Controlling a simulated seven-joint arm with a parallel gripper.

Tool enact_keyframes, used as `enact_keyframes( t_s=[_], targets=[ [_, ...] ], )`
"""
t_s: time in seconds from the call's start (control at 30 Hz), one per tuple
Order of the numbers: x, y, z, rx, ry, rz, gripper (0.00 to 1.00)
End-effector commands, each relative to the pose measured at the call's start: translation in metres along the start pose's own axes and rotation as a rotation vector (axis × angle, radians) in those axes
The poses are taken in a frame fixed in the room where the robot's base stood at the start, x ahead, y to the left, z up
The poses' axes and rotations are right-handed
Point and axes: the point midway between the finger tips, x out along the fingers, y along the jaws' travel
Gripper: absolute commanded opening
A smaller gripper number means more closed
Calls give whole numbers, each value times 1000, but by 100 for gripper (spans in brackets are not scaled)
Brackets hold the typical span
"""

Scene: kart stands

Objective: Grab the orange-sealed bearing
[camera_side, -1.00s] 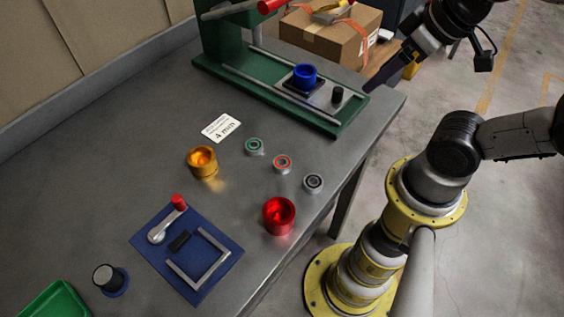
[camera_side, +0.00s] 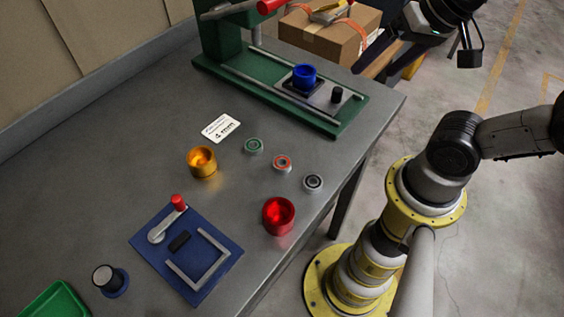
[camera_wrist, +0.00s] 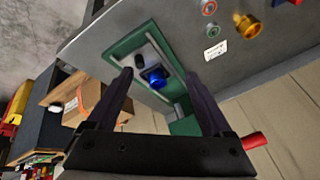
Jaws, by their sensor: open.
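The orange-sealed bearing (camera_side: 282,162) lies flat on the grey table in the side view, between a green-sealed bearing (camera_side: 254,146) at its left and a dark-sealed bearing (camera_side: 313,182) at its right. In the wrist view the orange-sealed bearing (camera_wrist: 209,8) shows at the top edge, above the green-sealed one. My gripper (camera_wrist: 160,82) is open and empty, its two dark fingers spread apart. It is high and well away from the bearings.
A green press (camera_side: 330,118) with a blue cup (camera_side: 304,76) stands at the table's back. A gold cup (camera_side: 202,162), a red cup (camera_side: 279,214) and a white card (camera_side: 221,128) are near the bearings. A blue plate fixture (camera_side: 215,279) lies in front. A cardboard box (camera_side: 330,45) stands behind.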

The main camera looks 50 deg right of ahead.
Motion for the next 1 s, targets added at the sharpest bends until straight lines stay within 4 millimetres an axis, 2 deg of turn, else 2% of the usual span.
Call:
enact_keyframes(
  t_s=[0.1,0.37,0.47,0.6,0.7,0.8,0.9,1.0],
  targets=[
    [0,-12,-8,249,-32,15,85],
    [11,-51,-21,755,-116,102,85],
    [22,-72,-22,931,-143,163,85],
    [46,-108,-15,1132,-167,285,85],
    [68,-134,0,1176,-174,375,85],
    [85,-149,17,1112,-186,426,85],
    [95,-154,32,1063,-193,464,85],
    [100,-154,38,1045,-195,470,85]
  ],
)
